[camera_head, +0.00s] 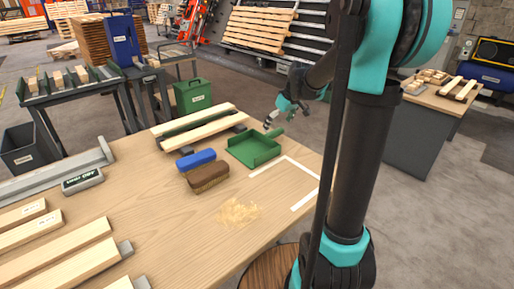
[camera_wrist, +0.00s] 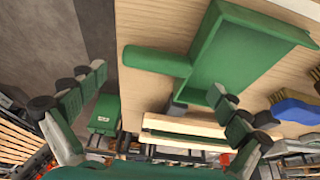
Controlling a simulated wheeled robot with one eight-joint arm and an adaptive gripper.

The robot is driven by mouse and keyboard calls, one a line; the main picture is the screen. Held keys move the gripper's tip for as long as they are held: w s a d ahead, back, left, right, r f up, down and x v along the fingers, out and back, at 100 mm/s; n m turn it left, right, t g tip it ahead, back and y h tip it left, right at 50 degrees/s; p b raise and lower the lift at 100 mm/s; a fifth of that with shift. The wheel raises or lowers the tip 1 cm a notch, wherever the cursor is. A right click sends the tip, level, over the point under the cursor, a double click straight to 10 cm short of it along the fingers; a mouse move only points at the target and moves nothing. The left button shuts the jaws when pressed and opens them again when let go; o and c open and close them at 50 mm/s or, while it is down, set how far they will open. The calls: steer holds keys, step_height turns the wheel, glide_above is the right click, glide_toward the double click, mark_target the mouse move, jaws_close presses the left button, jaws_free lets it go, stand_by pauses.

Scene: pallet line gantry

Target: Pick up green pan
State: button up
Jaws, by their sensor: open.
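The green pan (camera_head: 254,148) is a dustpan lying flat on the wooden workbench, near its far right edge, with its handle pointing to the back right. My gripper (camera_head: 271,117) hangs just behind the pan in the head view. In the wrist view my gripper's (camera_wrist: 163,85) two fingers are spread wide apart and nothing is between them. The handle lies ahead of the gap between the fingers, and I see no contact.
White tape (camera_head: 305,201) marks a corner at right. Sawdust (camera_head: 238,212) lies in front. A green bin (camera_head: 193,96) stands beyond the bench.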

mark_target(275, 131)
steer(key=shift+x, duration=2.35)
steer(key=shift+w+d, duration=0.15)
steer(key=shift+c, duration=0.6)
steer(key=c, duration=1.3)
steer(key=shift+r, duration=0.1)
